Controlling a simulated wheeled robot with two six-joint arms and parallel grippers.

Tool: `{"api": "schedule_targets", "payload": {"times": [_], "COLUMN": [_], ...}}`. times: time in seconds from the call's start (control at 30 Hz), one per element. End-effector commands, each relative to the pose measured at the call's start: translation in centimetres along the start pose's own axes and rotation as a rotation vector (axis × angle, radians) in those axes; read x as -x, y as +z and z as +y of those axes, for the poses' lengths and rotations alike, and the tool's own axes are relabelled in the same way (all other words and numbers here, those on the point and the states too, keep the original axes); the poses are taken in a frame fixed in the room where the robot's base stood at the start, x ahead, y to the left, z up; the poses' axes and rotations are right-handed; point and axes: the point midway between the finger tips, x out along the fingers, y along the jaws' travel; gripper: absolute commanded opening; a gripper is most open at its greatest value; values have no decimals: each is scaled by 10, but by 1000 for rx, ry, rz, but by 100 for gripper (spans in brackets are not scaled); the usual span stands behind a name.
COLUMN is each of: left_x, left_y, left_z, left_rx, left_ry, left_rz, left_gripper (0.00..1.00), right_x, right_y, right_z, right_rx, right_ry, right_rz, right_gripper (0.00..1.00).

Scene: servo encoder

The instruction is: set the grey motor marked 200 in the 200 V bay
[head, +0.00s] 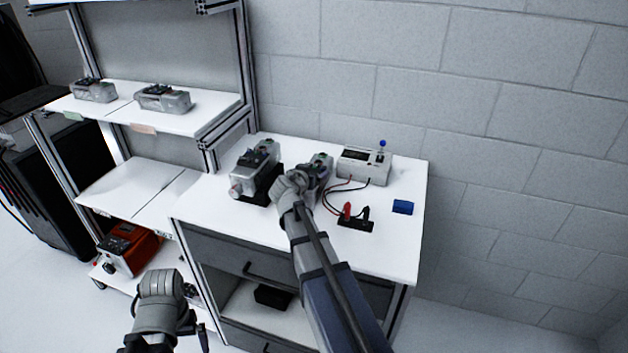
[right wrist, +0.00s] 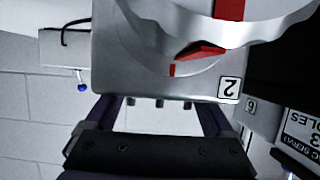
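Two grey motors stand on the white tabletop (head: 380,255): a left one (head: 252,172) on a dark mount and a right one (head: 320,165). My right gripper (head: 291,186) is at the right motor and hides part of it. In the right wrist view a large grey body with red marks and a "2" tag (right wrist: 170,70) covers both fingertips, so its grip is unclear. No "200" is readable.
A meter box (head: 365,165) with a blue-topped lever, red and black probes (head: 356,218) and a blue block (head: 402,207) occupy the table's right. The middle shelf (head: 135,185) is empty. A red machine (head: 125,247) stands on the low shelf. A second labelled body (right wrist: 270,118) is close at right.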

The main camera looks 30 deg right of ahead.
Motion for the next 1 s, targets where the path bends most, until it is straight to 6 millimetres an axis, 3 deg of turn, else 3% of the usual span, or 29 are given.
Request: {"api": "schedule_targets", "payload": {"times": [0.07, 0.67, 1.0], "left_x": [0, 0, 0], "left_y": [0, 0, 0], "left_z": [0, 0, 0], "left_rx": [0, 0, 0], "left_ry": [0, 0, 0], "left_rz": [0, 0, 0], "left_gripper": [100, 100, 100], "right_x": [0, 0, 0], "right_y": [0, 0, -1], "right_z": [0, 0, 0], "right_rx": [0, -1, 1], "right_ry": [0, 1, 0], "right_rz": [0, -1, 2], "right_gripper": [67, 0, 0]}}
